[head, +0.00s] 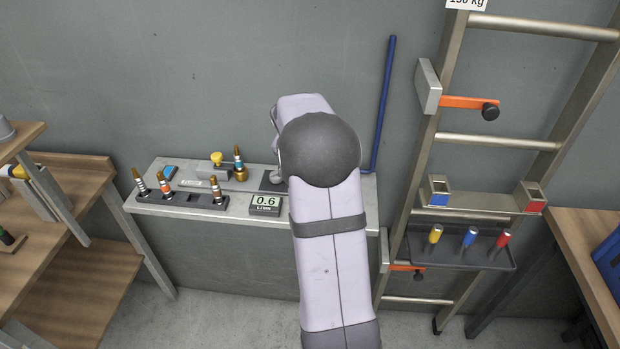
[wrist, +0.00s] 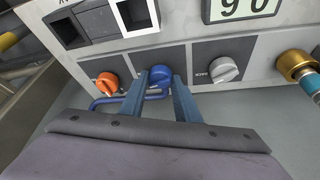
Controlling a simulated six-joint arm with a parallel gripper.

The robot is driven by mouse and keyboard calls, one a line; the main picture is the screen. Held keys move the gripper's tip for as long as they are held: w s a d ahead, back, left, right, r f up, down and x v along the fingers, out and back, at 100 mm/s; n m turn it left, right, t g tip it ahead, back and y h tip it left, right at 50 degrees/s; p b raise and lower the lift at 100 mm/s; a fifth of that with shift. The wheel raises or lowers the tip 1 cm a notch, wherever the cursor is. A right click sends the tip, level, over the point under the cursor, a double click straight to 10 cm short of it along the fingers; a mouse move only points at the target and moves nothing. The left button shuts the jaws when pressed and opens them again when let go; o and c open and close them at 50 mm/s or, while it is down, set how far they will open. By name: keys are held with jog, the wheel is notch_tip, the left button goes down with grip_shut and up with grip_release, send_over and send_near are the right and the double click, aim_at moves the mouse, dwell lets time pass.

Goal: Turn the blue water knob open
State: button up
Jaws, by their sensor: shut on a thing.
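In the wrist view, the blue knob (wrist: 159,76) sits on the front of a grey panel, between an orange knob and a grey knob. My gripper (wrist: 160,84) is shut on the blue knob, with one finger on each side of it. The fingers partly cover the knob's sides, so its exact turn angle is hard to read. In the head view my arm hides both the blue knob and the gripper.
The orange knob (wrist: 107,83) and grey knob (wrist: 223,69) flank the held one closely. A brass fitting (wrist: 294,65) is at the right. In the head view, a meter (head: 265,204) reads 0.6 on the bench, and a ladder (head: 448,130) stands right of my arm.

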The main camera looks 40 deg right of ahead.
jog(key=shift+w+m+g+b, duration=0.1)
jog(key=shift+m+g+b, duration=0.45)
jog(key=shift+m, duration=0.85)
jog(key=o, duration=1)
jog(key=shift+o, duration=0.2)
jog(key=shift+r, duration=0.1)
jog(key=b+v, duration=0.1)
jog(key=v, duration=0.6)
jog(key=shift+a, duration=0.2)
